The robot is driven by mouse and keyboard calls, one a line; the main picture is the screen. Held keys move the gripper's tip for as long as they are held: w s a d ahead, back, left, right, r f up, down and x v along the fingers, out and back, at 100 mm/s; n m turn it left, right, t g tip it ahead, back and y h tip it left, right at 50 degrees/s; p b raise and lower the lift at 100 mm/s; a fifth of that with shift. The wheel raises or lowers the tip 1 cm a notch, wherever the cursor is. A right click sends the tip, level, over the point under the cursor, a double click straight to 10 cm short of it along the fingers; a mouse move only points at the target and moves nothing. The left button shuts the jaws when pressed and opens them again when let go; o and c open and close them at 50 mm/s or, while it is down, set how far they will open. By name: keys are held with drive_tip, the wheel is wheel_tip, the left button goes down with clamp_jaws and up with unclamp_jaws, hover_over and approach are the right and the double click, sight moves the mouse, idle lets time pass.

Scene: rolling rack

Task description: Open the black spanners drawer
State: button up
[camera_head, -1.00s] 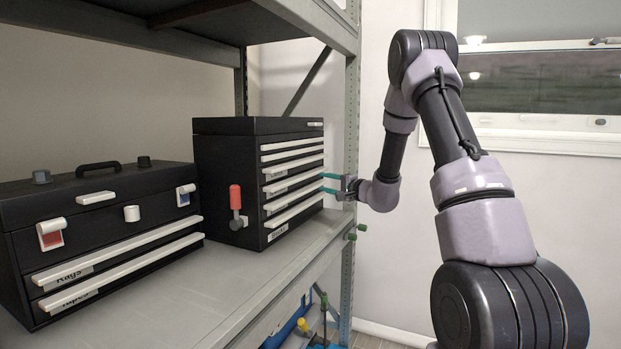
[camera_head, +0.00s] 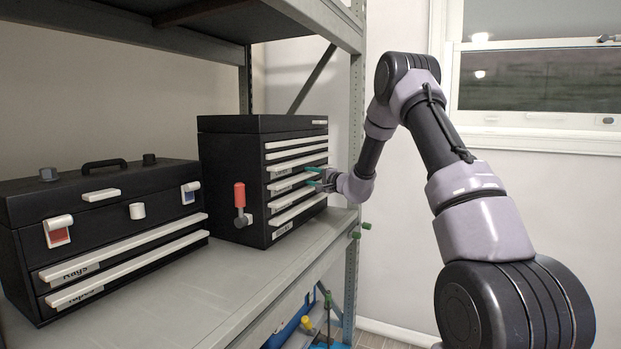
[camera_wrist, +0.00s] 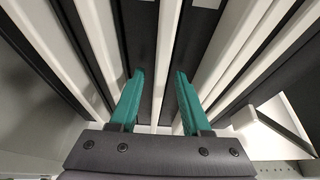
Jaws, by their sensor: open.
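The tall black drawer chest (camera_head: 228,180) stands on the grey shelf, with several shut drawers bearing long white handle bars. Its drawer labels are too small to read, so I cannot tell which drawer is the spanners one. My gripper (camera_head: 311,176) is at the right part of the chest's front, at about mid height, its teal fingers one above the other. In the wrist view my gripper (camera_wrist: 160,76) is open, and one white handle bar (camera_wrist: 168,50) runs between the two fingertips. I cannot tell whether either finger touches it.
A low black toolbox (camera_head: 105,225) with two white-handled drawers stands left on the shelf (camera_head: 235,275). A red-handled item (camera_head: 240,197) sits on the tall chest's side. The rack's upright post (camera_head: 354,180) is close by my gripper.

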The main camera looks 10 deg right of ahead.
drive_tip(key=shift+c, duration=0.3)
clamp_jaws()
idle(1.1)
